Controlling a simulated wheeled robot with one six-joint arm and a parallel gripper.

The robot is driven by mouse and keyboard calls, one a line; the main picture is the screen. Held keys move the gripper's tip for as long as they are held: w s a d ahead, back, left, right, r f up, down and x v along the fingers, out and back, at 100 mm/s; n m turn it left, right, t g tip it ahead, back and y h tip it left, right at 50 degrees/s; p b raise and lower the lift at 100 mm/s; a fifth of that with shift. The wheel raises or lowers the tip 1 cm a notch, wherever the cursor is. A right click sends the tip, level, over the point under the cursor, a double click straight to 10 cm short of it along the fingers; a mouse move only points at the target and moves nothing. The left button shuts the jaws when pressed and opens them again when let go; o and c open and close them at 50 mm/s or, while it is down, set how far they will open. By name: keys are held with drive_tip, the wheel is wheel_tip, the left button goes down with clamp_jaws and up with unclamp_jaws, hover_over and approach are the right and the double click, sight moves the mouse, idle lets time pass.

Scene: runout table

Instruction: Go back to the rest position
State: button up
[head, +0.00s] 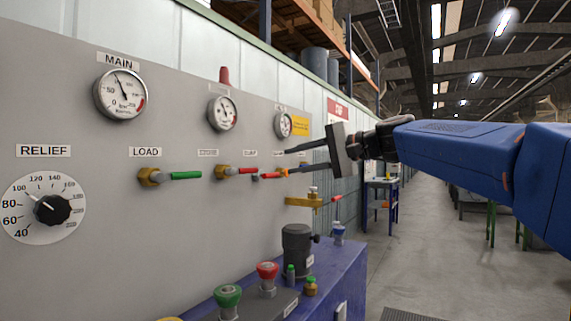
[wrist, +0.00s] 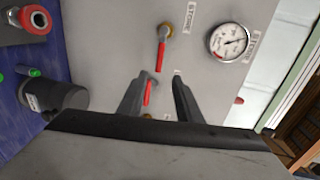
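My gripper (head: 287,161) is held out in front of the grey panel, at the end of my blue arm. Its two dark fingers are apart, with a clear gap between them, and they also show in the wrist view (wrist: 163,78). A red valve handle (wrist: 149,92) shows at the left finger's inner side; I cannot tell whether they touch. In the head view this red handle (head: 270,176) is close to the lower fingertip. Another red handle (head: 247,170) on a brass fitting is further left and shows in the wrist view too (wrist: 162,56), beyond the fingertips.
The panel (head: 110,255) also carries a green LOAD handle (head: 186,175), a RELIEF dial (head: 45,208) and gauges (head: 121,94). Below is a blue bench (head: 345,265) with a black cylinder (head: 298,249) and red and green knobs (head: 267,271). Open aisle floor (head: 425,255) lies to the right.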

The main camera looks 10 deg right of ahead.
drive_tip(key=shift+s+d+r, duration=0.1)
drive_tip(key=shift+s+d, duration=0.15)
drive_tip(key=shift+d, duration=0.1)
drive_tip(key=s+d+f+n+g+h, duration=0.1)
drive_tip(key=s+d+f+h, duration=0.3)
drive_tip(key=s+f, duration=0.7)
drive_tip(key=s+d+f+n+g+h, duration=0.2)
drive_tip(key=s+d+f+n+h, duration=0.2)
drive_tip(key=s+f, duration=0.8)
drive_tip(key=s+d+f+n+g+h, duration=0.2)
drive_tip(key=s+f, duration=0.9)
drive_tip(key=f, duration=1.4)
drive_tip(key=d+h, duration=0.2)
drive_tip(key=d, duration=0.2)
drive_tip(key=shift+s+d+f+n, duration=0.2)
drive_tip(key=shift+s+d+n, duration=0.1)
drive_tip(key=shift+s+d, duration=0.05)
drive_tip(key=shift+r, duration=0.1)
